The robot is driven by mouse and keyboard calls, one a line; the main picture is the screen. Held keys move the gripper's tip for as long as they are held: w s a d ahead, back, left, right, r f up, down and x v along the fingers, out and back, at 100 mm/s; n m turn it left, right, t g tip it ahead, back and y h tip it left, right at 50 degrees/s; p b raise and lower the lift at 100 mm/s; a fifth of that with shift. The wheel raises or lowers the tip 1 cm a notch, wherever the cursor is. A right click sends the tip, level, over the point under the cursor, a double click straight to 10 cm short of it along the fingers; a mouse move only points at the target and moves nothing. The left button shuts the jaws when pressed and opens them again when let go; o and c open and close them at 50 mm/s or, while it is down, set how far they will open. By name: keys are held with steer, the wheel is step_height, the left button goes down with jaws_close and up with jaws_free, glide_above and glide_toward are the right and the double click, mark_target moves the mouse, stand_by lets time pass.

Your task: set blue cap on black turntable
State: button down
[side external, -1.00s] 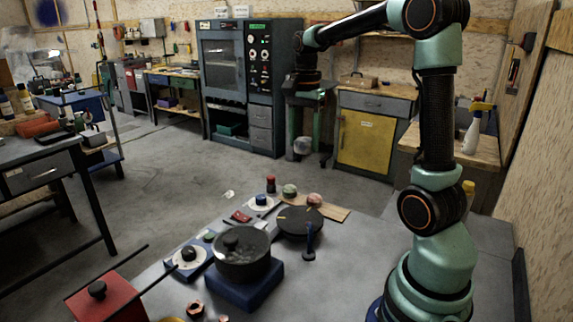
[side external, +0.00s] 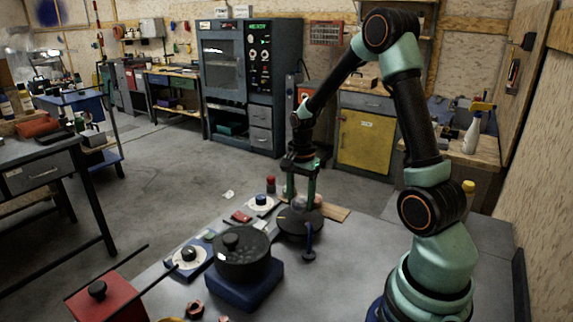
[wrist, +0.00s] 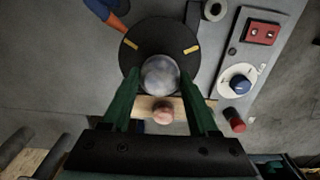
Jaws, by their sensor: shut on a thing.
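The blue cap (wrist: 160,75) looks round and mottled pale grey-blue in the wrist view. My gripper (wrist: 160,78) is shut on it, with a green finger on either side. The black turntable (wrist: 148,38) is a dark round disc with two yellow marks, lying beyond and partly behind the cap. In the side view my gripper (side external: 300,203) points straight down over the turntable (side external: 291,228), with the cap low between its fingers. I cannot tell whether the cap touches the disc. The near part of the disc is hidden by the cap in the wrist view.
A wooden strip (side external: 336,212) with a pinkish ball (wrist: 163,114) lies just behind the turntable. A white dial with a blue knob (side external: 261,199) and a red-topped post (side external: 271,184) stand to its left. A black pot (side external: 243,260) stands on a blue base at front left.

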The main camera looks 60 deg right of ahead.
mark_target(301, 199)
steer(key=shift+f, duration=1.45)
steer(key=shift+f, duration=0.15)
steer(key=shift+c, duration=0.8)
jaws_free()
step_height(301, 199, up, 11)
steer(key=shift+r, duration=0.15)
steer(key=shift+a+r, duration=0.15)
steer(key=shift+r, duration=0.45)
steer(key=s+a+r+n+t, duration=0.2)
steer(key=s+a+r+n, duration=0.1)
steer(key=a+n, duration=0.6)
steer(key=s+a+r+n+t, duration=0.3)
steer(key=a+r+n, duration=0.2)
steer(key=a+n, duration=0.3)
steer(key=shift+a+n+t, duration=0.3)
steer(key=shift+a+n, duration=0.05)
steer(key=shift+n, duration=0.15)
